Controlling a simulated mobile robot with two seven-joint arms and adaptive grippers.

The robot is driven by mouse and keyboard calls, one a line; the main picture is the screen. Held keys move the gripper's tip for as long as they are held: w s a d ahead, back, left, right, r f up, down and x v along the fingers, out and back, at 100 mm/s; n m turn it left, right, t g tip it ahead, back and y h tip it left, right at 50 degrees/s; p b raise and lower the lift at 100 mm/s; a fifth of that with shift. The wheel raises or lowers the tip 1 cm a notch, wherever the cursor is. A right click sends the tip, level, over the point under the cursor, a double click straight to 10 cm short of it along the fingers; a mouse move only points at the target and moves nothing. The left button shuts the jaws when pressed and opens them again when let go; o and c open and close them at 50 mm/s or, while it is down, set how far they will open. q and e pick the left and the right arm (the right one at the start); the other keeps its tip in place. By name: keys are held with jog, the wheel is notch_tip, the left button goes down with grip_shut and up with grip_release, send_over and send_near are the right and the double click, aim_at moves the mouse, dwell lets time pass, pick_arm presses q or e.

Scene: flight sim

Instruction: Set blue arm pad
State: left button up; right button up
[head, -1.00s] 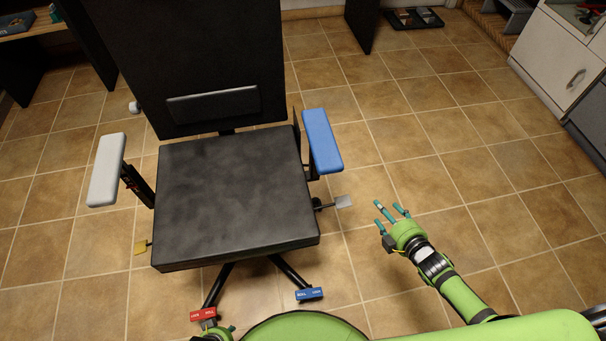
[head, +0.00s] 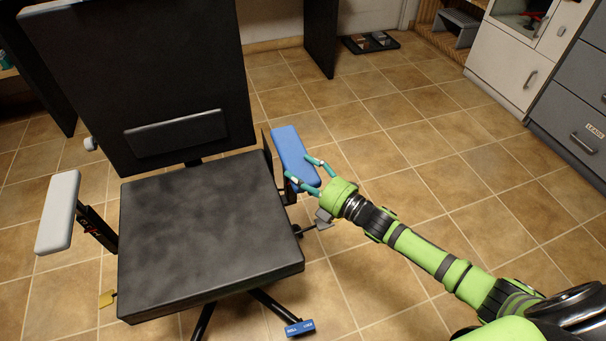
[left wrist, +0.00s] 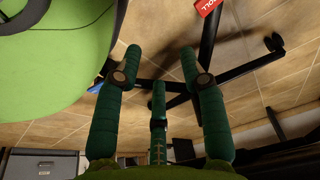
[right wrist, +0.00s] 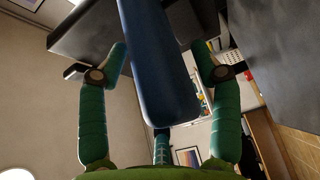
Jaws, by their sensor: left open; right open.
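The blue arm pad (head: 292,154) tops the armrest on the right side of the black office chair (head: 205,225). My right gripper (head: 307,174) is open, with its fingers at the near right end of the pad. In the right wrist view the blue pad (right wrist: 160,80) lies between the spread fingers (right wrist: 162,65); I cannot tell whether they touch it. My left gripper is outside the head view. In the left wrist view its fingers (left wrist: 160,70) are open and empty, near the chair's base legs (left wrist: 207,50).
A grey arm pad (head: 58,212) is on the chair's left armrest. A grey paddle lever (head: 324,225) and a yellow one (head: 107,298) stick out under the seat. Cabinets (head: 520,55) stand at right; the tiled floor between is clear.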

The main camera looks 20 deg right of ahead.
jog(key=shift+c, duration=0.4)
grip_shut()
jog(key=shift+r+p, duration=0.3)
jog(key=shift+w+r+p, duration=0.1)
jog(key=shift+r+p, duration=1.05)
jog(key=shift+r, duration=0.3)
pick_arm(q)
jog(key=shift+w+a+f+t, duration=0.3)
jog(key=shift+w+f+t, duration=0.2)
jog(key=shift+w+t, duration=0.1)
pick_arm(e)
jog(key=shift+o, duration=0.4)
grip_release()
jog(key=shift+f, duration=0.2)
